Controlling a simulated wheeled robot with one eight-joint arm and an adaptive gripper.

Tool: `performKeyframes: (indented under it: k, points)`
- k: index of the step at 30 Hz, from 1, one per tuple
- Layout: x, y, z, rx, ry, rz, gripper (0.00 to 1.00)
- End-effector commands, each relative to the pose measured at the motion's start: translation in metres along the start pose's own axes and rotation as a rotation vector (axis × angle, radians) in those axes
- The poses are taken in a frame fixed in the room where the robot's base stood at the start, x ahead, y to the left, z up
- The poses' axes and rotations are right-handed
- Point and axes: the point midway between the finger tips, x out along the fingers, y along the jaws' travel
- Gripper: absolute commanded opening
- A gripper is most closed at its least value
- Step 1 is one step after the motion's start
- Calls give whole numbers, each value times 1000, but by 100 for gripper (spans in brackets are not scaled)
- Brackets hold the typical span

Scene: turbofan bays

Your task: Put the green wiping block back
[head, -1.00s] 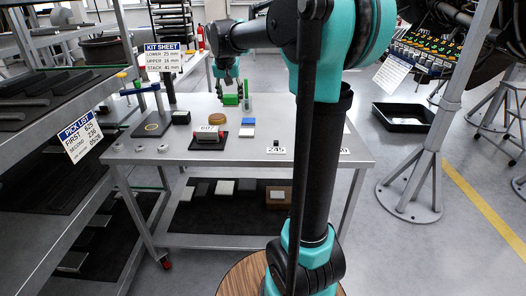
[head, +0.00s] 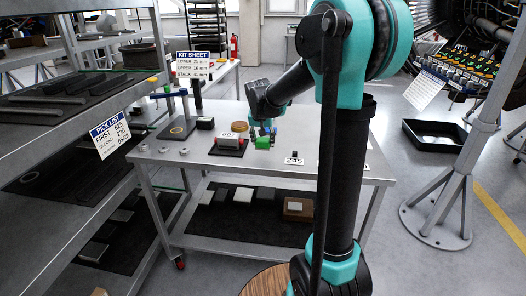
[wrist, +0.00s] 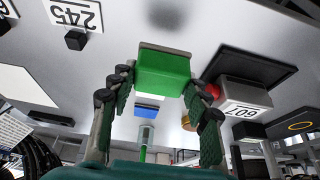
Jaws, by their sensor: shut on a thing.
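The green wiping block (head: 263,142) is low over the grey table, or on it, right of the red-and-grey item labelled 607. I cannot tell whether it touches the top. It also shows in the wrist view (wrist: 163,72), between the two fingers of my gripper (wrist: 160,88). The fingers are closed against its sides. In the head view my gripper (head: 262,132) comes down on the block from above, and the arm hides part of the area behind it.
A blue block (wrist: 147,108) and a clear tube with green (wrist: 145,135) stand close beyond the green block. The 607 item (wrist: 243,95) is on a black pad (wrist: 258,68). A small black block (wrist: 75,41) stands by the 245 card (wrist: 75,12).

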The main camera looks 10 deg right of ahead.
Motion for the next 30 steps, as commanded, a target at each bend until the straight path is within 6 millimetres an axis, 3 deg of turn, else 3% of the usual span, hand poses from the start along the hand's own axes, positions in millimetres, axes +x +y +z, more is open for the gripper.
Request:
performKeyframes:
  k: [13, 25, 26, 30]
  points:
    - [42, 0, 17, 0, 0, 0, 20]
    - [47, 0, 19, 0, 0, 0, 20]
    - [47, 0, 20, 0, 0, 0, 48]
    - [47, 0, 19, 0, 0, 0, 66]
